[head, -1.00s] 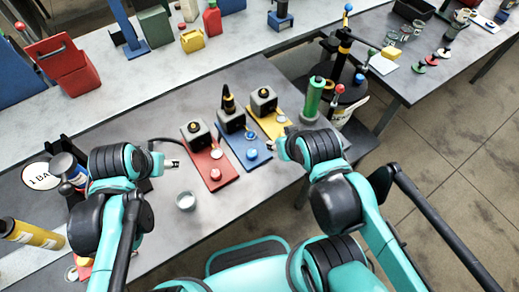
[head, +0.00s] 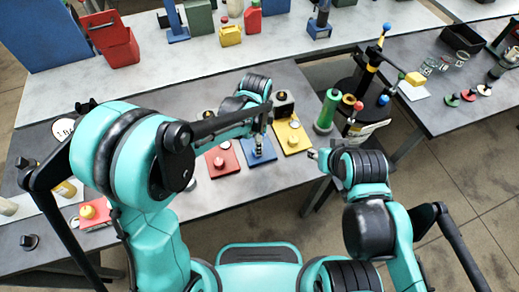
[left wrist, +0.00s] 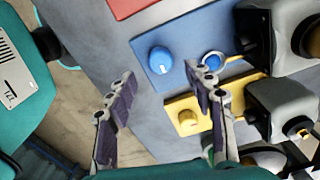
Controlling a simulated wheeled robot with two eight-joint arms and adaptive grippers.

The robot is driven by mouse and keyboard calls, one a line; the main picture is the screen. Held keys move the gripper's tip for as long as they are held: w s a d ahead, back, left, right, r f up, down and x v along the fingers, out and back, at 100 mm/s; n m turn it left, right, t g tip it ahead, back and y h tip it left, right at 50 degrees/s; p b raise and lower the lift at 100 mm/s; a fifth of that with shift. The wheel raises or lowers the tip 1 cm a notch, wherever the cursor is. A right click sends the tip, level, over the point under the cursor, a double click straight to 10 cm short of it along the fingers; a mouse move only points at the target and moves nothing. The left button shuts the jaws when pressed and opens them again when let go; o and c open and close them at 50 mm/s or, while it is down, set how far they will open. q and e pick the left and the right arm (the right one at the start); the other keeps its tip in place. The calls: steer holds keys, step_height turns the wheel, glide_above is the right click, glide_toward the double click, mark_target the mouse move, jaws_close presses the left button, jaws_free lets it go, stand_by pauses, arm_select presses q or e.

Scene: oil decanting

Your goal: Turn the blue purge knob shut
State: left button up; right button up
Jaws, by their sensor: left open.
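In the head view my left gripper (head: 258,149) points down over the blue panel (head: 269,154) and hides the knob. My right gripper (head: 314,154) is right of the panels, near the table's edge; its jaws are too small to judge.
A red panel (head: 229,168) lies left of the blue one and a yellow panel (head: 297,141) right of it. The yellow knob (left wrist: 187,118) is close to the right finger. Dark block-shaped units (left wrist: 275,105) stand behind the panels. A green cylinder (head: 327,110) stands further right.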

arm_select(q)
step_height(320, 180, down, 6)
steer(key=shift+r+b, duration=0.25)
steer(key=shift+b, duration=0.35)
steer(key=c, duration=1.2)
